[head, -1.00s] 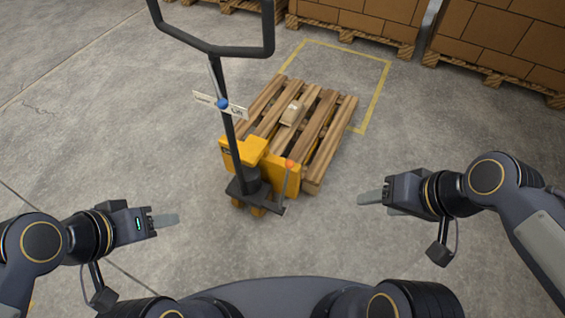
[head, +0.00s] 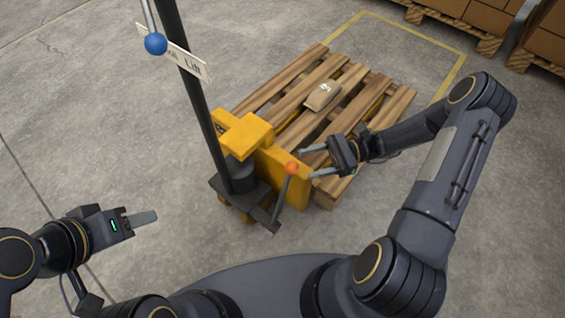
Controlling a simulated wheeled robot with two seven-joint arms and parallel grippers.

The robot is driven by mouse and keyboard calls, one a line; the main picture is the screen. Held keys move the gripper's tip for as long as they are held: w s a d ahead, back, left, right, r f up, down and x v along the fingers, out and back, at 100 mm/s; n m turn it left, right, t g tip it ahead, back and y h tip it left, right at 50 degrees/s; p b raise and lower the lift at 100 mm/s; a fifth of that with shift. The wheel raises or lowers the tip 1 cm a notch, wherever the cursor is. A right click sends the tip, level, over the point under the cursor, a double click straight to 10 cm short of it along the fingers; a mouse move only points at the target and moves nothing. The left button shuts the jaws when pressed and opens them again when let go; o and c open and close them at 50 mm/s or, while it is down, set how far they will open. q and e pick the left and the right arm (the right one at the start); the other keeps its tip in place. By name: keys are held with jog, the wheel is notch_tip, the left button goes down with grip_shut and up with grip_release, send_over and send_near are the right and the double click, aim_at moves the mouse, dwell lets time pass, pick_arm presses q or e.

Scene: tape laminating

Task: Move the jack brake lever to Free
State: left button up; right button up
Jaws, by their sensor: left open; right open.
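The pallet jack (head: 246,137) is yellow and black, with a dark upright handle post. A short grey lever (head: 282,192) with an orange-red knob (head: 292,168) rises from its dark base; I take this as the brake lever. No Free marking is readable. My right gripper (head: 306,163) is open, its two fingertips pointing left just right of the knob; whether they touch it I cannot tell. My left gripper (head: 155,216) is open and empty over the floor at the lower left, its fingers overlapping in view.
A blue-knobbed lever (head: 155,44) stands by a plate (head: 193,68) reading "Lift" on the post. A wooden pallet (head: 395,106) carrying a small package (head: 323,96) sits behind the jack. Stacked boxes (head: 487,15) stand at the back right. The floor at left is clear.

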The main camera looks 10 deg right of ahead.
jog(key=a, duration=0.2)
jog(key=a+b, duration=0.1)
jog(key=a, duration=0.2)
jog(key=a+f+b, duration=0.1)
jog(key=a, duration=0.2)
jog(key=shift+w, duration=0.1)
grip_shut()
